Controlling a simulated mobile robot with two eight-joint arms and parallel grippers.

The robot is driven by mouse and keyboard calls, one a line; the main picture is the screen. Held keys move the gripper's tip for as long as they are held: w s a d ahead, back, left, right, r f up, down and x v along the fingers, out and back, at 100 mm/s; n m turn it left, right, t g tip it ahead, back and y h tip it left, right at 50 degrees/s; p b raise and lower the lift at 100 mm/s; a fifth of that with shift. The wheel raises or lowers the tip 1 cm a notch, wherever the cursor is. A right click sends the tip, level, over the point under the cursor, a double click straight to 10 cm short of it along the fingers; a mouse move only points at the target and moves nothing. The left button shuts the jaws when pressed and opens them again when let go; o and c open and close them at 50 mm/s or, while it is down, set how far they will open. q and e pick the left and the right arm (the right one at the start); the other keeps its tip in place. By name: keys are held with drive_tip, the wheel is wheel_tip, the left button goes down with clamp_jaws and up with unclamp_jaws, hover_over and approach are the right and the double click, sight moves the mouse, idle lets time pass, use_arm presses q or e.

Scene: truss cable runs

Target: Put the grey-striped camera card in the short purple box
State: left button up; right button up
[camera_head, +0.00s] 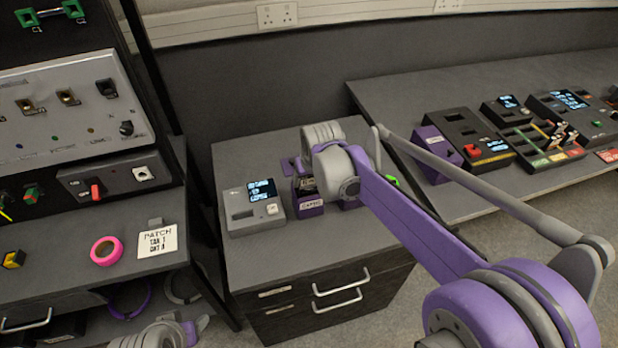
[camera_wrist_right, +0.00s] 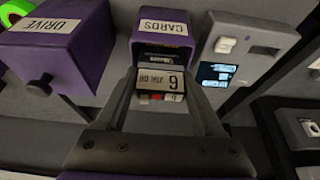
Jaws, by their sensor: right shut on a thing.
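The short purple box labelled CARDS (camera_head: 309,208) stands on the grey cabinet top. In the right wrist view, the CARDS box (camera_wrist_right: 163,27) has a dark interior with something pale-edged inside. My right gripper (camera_wrist_right: 160,82) is shut on a small dark card (camera_wrist_right: 160,84) with a white label reading 6, directly in front of the box opening. Whether the card touches the box, and its grey stripe, I cannot make out. In the head view my right gripper (camera_head: 305,182) is mostly hidden by its wrist. Part of my left arm shows at the bottom left; its jaws are unclear.
A second purple box labelled DRIVE (camera_wrist_right: 57,40) stands beside the CARDS box. A grey device with a lit screen (camera_head: 252,207) stands on the other side. The cabinet's front top is clear. A pink tape roll (camera_head: 106,250) lies on the left bench.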

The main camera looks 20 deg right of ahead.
use_arm(q)
drive_tip(key=shift+s+f+b, duration=0.1)
drive_tip(key=shift+f+b, duration=0.25)
drive_tip(key=shift+f, duration=0.15)
use_arm(e)
drive_tip(key=shift+f, duration=0.7)
drive_tip(key=o, duration=1.4)
drive_tip(key=shift+c, duration=0.9)
use_arm(q)
drive_tip(key=shift+r, duration=0.1)
use_arm(e)
drive_tip(key=shift+r+p, duration=2.35)
drive_tip(key=shift+r, duration=1.7)
use_arm(q)
wheel_tip(320, 180, up, 6)
drive_tip(key=w, duration=0.2)
